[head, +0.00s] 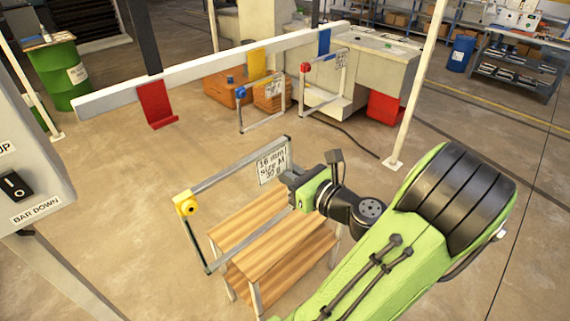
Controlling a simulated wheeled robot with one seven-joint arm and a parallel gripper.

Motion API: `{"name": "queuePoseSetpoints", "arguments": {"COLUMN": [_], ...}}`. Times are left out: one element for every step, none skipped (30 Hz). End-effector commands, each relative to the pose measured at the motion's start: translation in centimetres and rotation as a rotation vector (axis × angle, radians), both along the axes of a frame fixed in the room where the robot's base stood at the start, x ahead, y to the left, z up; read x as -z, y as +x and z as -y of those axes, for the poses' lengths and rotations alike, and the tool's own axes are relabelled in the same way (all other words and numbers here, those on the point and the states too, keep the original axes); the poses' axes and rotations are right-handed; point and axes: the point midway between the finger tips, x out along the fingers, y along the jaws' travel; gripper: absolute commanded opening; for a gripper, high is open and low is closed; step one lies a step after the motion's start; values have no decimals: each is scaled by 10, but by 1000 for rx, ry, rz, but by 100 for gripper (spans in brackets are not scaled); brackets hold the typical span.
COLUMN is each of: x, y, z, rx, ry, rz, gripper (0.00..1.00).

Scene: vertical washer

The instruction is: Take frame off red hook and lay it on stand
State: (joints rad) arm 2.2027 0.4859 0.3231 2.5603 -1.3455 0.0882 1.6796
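The red hook (157,106) hangs from the white bar and is empty. A metal frame with a yellow corner block (187,204) and a white label reading "16 mm Size M" (272,166) is off the hooks. My gripper (293,184) is shut on the right side of this frame, by the label; its fingertips are mostly hidden. The frame is roughly upright and overlaps the wooden stand (290,236) in the picture. I cannot tell whether its lower edge touches the stand's top. No other object shows on the stand's top.
The white bar (210,72) also carries a yellow hook (257,66) and a blue hook (324,41). A blue-cornered frame (262,125) and a red-cornered frame (322,103) hang there. A control box (28,170) stands at left, a white post (415,95) at right.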

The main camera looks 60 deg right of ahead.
Motion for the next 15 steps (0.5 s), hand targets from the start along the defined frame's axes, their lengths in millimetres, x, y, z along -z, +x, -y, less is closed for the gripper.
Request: {"name": "queuePoseSetpoints", "arguments": {"x": [-13,-11,-9,-9,-8,-8,-9,-8,-9,-9,-9,-8,-7,-6,-6], "y": [0,1,1,1,1,1,1,2,2,3,3,3,2,2,1], "z": [0,-1,-1,0,-1,-1,0,-1,0,-1,-1,-1,-1,-1,0], "rx": [-1,-5,-5,-3,-4,-5,-1,-7,-2,-7,-5,-6,-6,-7,-3], "ry": [6,7,13,21,32,47,56,70,86,101,119,142,158,171,184], "rz": [-25,-54,-107,-141,-179,-232,-270,-321,-387,-451,-507,-570,-608,-639,-665], "gripper": [0,0,0,0,0,0,0,0,0,0,0,0,0,0,0]}}
